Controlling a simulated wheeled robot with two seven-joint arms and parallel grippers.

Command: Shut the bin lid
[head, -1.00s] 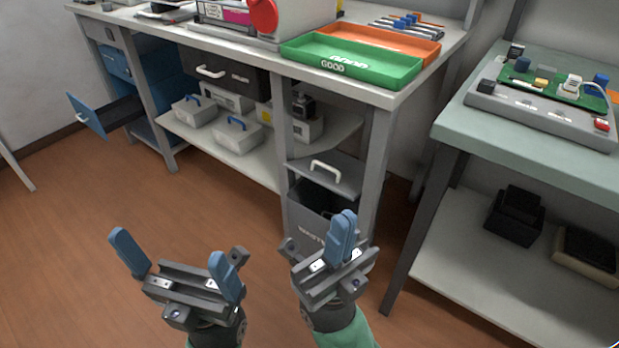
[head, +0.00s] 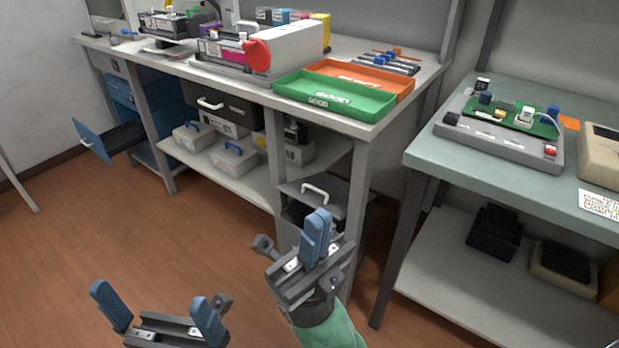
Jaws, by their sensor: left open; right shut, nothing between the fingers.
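The bin (head: 286,232) is a grey box under the right end of the workbench, partly hidden by my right gripper. Its lid (head: 338,197) is grey with a pale handle (head: 315,190) and stands raised, with a dark opening showing below it. My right gripper (head: 318,222) is shut and empty, and in the picture its blue fingertips overlap the bin's front and opening. I cannot tell whether it touches the bin. My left gripper (head: 158,308) is open and empty over the floor at the lower left.
The workbench (head: 370,121) holds a green tray (head: 330,105), an orange tray (head: 365,78) and a printer. A blue door (head: 90,140) stands open at the far left. A green-topped table (head: 470,165) stands right of the bin. The floor (head: 130,240) in front is clear.

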